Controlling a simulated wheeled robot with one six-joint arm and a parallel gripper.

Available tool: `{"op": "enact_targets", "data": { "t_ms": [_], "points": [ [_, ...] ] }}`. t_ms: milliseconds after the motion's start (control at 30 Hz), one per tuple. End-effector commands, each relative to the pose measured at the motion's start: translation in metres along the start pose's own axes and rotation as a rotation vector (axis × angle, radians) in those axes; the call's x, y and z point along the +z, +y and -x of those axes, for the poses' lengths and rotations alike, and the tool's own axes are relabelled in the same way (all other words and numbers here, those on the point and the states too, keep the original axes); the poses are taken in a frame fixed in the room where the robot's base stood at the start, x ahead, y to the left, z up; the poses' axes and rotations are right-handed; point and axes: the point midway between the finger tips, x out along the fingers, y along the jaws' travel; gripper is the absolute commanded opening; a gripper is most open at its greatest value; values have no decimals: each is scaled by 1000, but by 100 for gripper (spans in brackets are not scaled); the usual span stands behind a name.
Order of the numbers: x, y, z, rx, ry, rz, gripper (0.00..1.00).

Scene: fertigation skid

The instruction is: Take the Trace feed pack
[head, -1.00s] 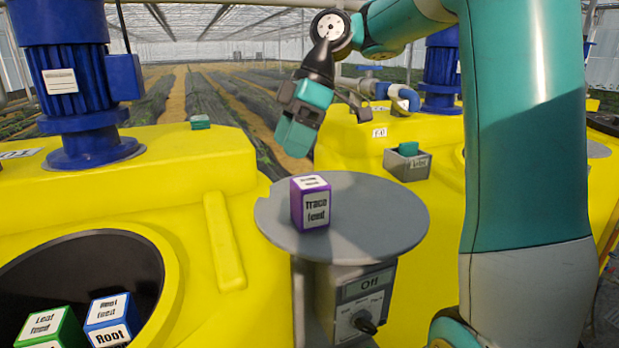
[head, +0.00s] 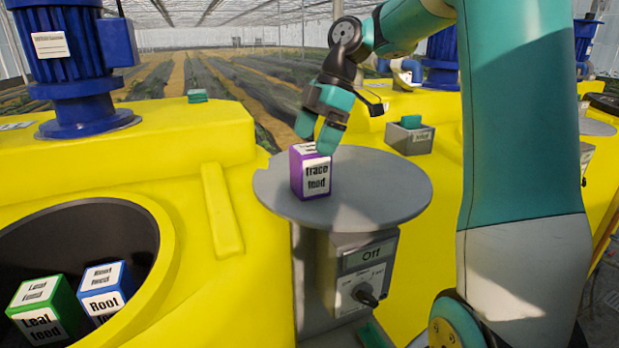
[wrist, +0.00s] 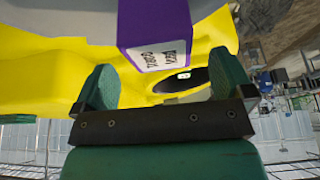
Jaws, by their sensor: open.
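The Trace feed pack (head: 311,174) is a purple box with white labels. It stands upright on the round grey table (head: 385,205), left of the table's middle. In the wrist view the pack (wrist: 155,22) shows upside down, ahead of the fingers and between their lines. My gripper (head: 318,136) is just above and behind the pack in the head view. In the wrist view my gripper (wrist: 165,90) is open, its two green fingers apart with nothing between them. Whether a fingertip touches the pack I cannot tell.
A green Leaf feed pack (head: 42,312) and a blue Root feed pack (head: 103,290) sit in the dark round opening of the left yellow tank (head: 195,150). A control box reading Off (head: 362,275) is under the table. A grey bin (head: 408,140) stands behind right.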

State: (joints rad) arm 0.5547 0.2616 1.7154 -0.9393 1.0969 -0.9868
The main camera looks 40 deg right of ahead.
Motion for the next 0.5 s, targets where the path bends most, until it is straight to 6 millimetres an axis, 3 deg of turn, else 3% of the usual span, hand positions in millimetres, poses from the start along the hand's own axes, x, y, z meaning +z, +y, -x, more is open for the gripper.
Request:
{"op": "enact_targets", "data": {
  "t_ms": [333,500],
  "points": [
    [2,0,-44,-4,0,-3,99],
    [4,0,-52,-1,-2,-3,99]
  ]
}}
